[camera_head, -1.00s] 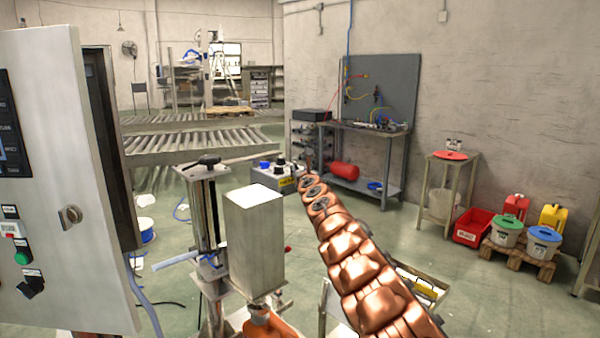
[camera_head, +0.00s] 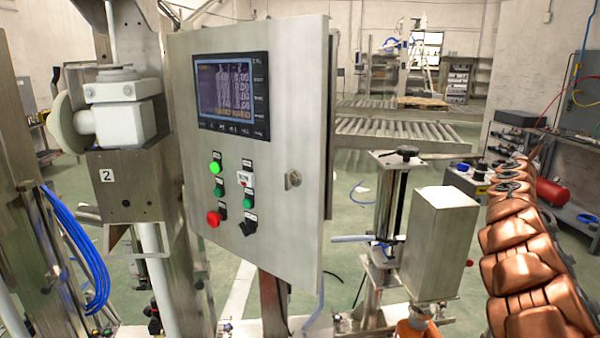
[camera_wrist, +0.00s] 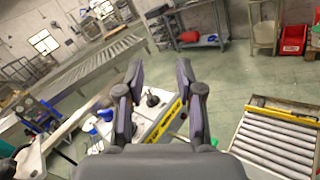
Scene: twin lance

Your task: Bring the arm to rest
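My copper-coloured segmented arm (camera_head: 525,265) runs up the right side of the head view, pointing away from me. My gripper is not visible in the head view. In the wrist view my gripper (camera_wrist: 159,70) shows two dark fingers spread apart, with nothing held between them. Beyond the fingers, lower down, is a light-topped unit with a yellow strip (camera_wrist: 165,120), apart from the fingers as far as I can tell.
A control cabinet (camera_head: 262,210) with a lit screen stands close in front. A metal box (camera_head: 440,240) on a stand is just left of my arm. A roller conveyor (camera_head: 395,133) lies behind. The wrist view shows a short roller section (camera_wrist: 275,145) at right.

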